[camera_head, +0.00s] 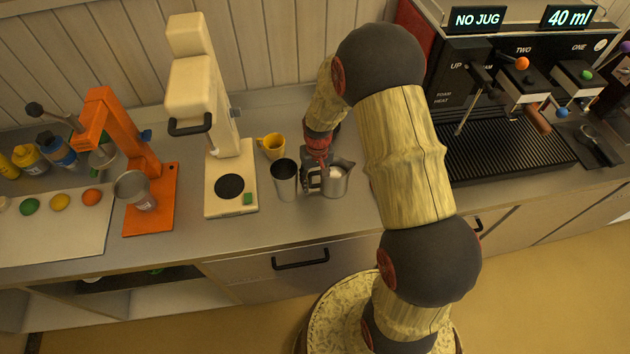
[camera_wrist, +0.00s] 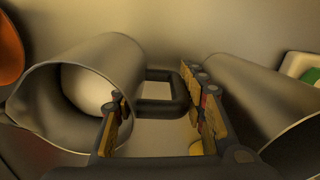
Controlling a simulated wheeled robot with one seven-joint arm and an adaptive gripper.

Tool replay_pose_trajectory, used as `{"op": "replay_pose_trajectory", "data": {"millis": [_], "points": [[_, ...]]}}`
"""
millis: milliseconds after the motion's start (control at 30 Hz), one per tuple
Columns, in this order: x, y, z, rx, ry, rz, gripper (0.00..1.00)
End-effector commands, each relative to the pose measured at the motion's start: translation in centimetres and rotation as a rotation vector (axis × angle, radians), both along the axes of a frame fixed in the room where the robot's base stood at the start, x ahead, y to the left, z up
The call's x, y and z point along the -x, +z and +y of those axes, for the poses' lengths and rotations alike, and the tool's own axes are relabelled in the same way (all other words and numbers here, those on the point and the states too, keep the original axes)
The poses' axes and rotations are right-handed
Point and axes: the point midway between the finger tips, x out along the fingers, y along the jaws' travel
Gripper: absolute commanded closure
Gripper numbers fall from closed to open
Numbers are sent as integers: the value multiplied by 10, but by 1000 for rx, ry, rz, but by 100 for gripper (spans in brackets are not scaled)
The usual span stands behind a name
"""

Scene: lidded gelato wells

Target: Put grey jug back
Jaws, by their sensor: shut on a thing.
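The grey jug (camera_head: 337,184) is a metal pitcher with white milk inside. It stands upright on or just above the counter; I cannot tell which. Its spout points right in the head view, and its handle is on the left. My gripper (camera_head: 313,178) is at that handle, shut on it. In the wrist view the jug (camera_wrist: 128,62) lies to the left. Its dark handle (camera_wrist: 160,76) reaches between the fingers of my gripper (camera_wrist: 160,110). The coffee machine's display (camera_head: 478,19) reads "NO JUG".
A second metal cup (camera_head: 285,182) with a dark inside stands close left of the gripper. A yellow mug (camera_head: 271,147) is behind it. A cream grinder (camera_head: 217,190) and an orange press (camera_head: 150,215) stand further left. The machine's drip tray (camera_head: 500,145) is on the right.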

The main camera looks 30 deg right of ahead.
Motion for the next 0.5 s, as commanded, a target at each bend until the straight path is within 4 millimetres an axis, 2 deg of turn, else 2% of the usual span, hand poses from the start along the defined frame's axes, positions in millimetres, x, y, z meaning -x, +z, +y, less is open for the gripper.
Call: {"op": "replay_pose_trajectory", "data": {"millis": [133,167,300,500], "points": [[0,-4,0,0,0,0,94],[0,-4,0,0,0,1,58],[0,-3,0,0,0,1,51],[0,-3,0,0,0,1,51]]}}
